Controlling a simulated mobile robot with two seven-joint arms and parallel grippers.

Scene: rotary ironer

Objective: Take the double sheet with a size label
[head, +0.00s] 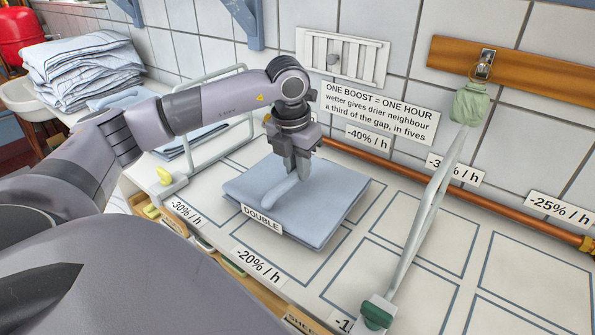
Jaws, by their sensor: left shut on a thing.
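The double sheet (335,200) is a folded light-blue stack lying flat on the white marked counter in the middle of the head view. A white label (262,219) reading "DOUBLE" is on its front left edge. My left gripper (294,176) points down over the sheet's left-middle part. Its fingers are shut on a raised fold of the sheet, and the rest of the sheet looks flat on the counter. The fingertips are partly hidden by the cloth. My right gripper is not in view.
A white rail frame (246,93) stands behind my left arm. A copper pipe (395,166) runs along the wall. Folded linen (85,68) is piled back left. Outlined squares (530,275) at right are empty.

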